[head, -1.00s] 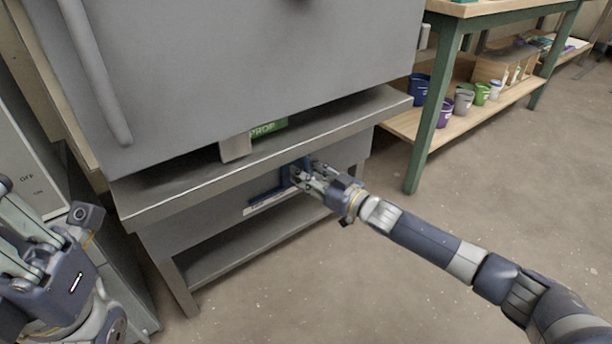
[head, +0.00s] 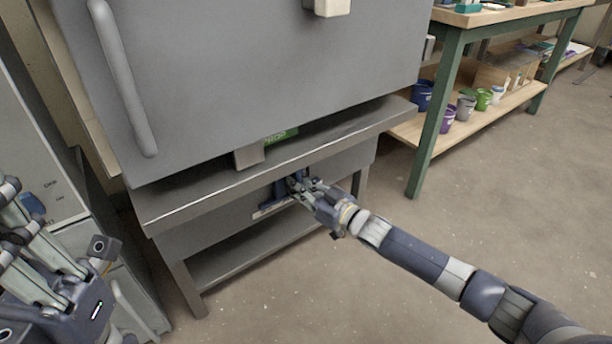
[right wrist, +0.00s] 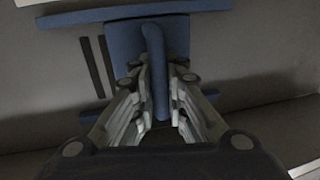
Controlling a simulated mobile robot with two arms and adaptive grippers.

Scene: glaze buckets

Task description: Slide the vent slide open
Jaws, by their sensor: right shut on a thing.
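The vent slide (head: 281,188) is a blue plate with an upright bar handle, on the grey front panel under the kiln's shelf. In the right wrist view the blue plate (right wrist: 121,42) sits between two blue rails, and dark vent slots (right wrist: 98,66) show uncovered beside it. My right gripper (head: 303,187) is shut on the blue bar handle (right wrist: 157,75), with one finger on each side of it. In the head view the gripper partly hides the slide. My left gripper (head: 22,232) is at the left edge, fingers apart, away from the vent.
The big grey kiln (head: 250,70) stands above its shelf (head: 190,200). A grey control cabinet (head: 45,170) is at the left. A wooden rack with a green frame (head: 432,140) holds several small buckets at the right. The floor (head: 480,220) in front is clear.

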